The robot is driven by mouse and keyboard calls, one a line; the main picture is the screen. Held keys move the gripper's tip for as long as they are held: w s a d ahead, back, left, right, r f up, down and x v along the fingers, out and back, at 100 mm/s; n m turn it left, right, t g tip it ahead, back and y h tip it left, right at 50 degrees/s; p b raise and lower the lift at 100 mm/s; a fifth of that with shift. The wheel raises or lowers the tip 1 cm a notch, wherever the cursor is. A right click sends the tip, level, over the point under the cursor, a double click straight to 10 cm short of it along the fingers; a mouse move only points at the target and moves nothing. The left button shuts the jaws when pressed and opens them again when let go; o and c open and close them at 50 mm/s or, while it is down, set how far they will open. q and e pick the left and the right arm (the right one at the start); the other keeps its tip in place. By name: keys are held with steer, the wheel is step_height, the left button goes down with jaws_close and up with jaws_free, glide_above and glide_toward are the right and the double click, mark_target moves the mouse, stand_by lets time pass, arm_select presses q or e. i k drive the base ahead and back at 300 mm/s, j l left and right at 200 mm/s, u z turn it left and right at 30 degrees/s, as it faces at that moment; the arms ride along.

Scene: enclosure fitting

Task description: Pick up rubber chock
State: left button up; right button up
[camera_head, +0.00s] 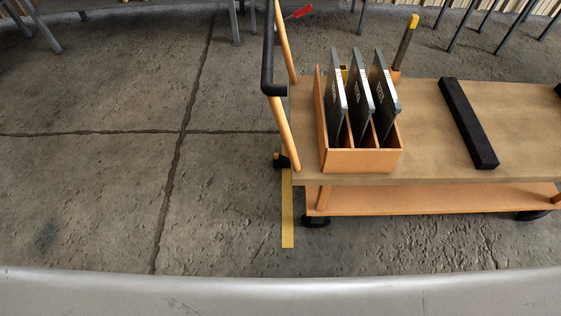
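No object is clearly recognisable as the rubber chock. A small black piece (281,161) is low at the cart's left end, by the floor; I cannot tell whether it is a chock or a caster. A long black bar (468,122) lies across the cart top, right of the box; its material is unclear. Neither of my grippers is in view.
The wooden-topped cart (430,97) has an orange lower shelf (420,199), casters and a black handle (268,60). An orange slotted box (362,160) holds three grey plates (361,90). A yellow strip (288,215) lies on the floor. The left floor is clear.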

mark_target(279, 160)
steer(key=z, duration=0.6)
steer(key=i+j+z, duration=0.35)
steer(key=j+z, duration=0.2)
steer(key=j, duration=0.2)
steer(key=i+j+z, duration=0.25)
steer(key=j, duration=0.15)
steer(key=j+z, duration=0.25)
steer(key=j, duration=0.15)
